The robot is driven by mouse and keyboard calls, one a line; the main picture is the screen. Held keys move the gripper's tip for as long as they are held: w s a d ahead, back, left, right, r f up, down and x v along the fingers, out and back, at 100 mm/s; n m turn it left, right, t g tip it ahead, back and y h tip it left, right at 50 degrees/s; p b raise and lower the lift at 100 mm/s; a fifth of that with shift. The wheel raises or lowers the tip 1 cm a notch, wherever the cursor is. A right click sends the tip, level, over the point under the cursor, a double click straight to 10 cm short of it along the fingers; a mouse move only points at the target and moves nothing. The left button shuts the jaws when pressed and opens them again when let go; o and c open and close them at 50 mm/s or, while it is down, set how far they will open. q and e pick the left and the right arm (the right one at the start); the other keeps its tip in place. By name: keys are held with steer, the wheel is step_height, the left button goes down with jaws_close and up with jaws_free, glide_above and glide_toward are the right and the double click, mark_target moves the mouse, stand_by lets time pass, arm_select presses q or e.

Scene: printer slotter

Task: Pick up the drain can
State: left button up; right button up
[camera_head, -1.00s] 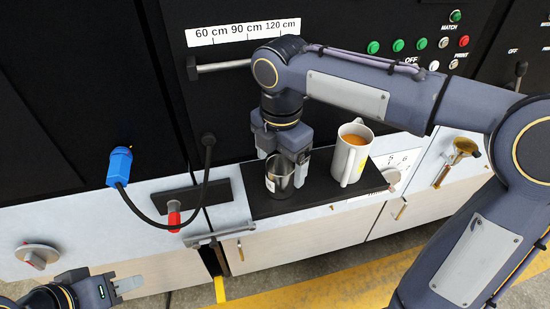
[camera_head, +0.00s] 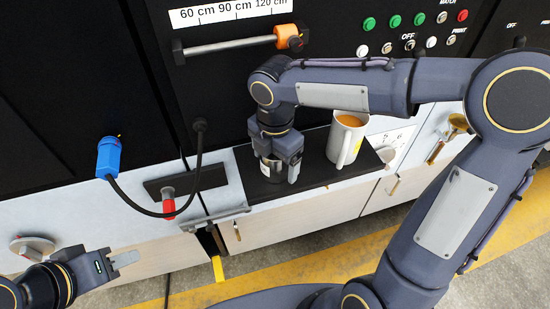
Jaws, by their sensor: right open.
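The drain can is a small shiny metal can (camera_head: 271,169) standing on the black shelf. My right gripper (camera_head: 279,172) is over it, pointing down, with its open fingers at either side of the can. The gripper hides most of the can's upper part, and I cannot tell whether the fingers touch it. My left gripper (camera_head: 124,259) is at the lower left, away from the can. Its jaw state is unclear from this angle.
A white mug (camera_head: 346,140) with orange liquid stands just right of the can on the black shelf (camera_head: 315,180). A blue connector (camera_head: 108,157) and a red-handled plug (camera_head: 168,202) are on the left. A slider bar with an orange knob (camera_head: 288,37) is above.

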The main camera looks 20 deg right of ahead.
steer(key=shift+c, duration=0.4)
steer(key=c, duration=1)
steer(key=shift+r, duration=0.1)
steer(key=shift+c, duration=0.2)
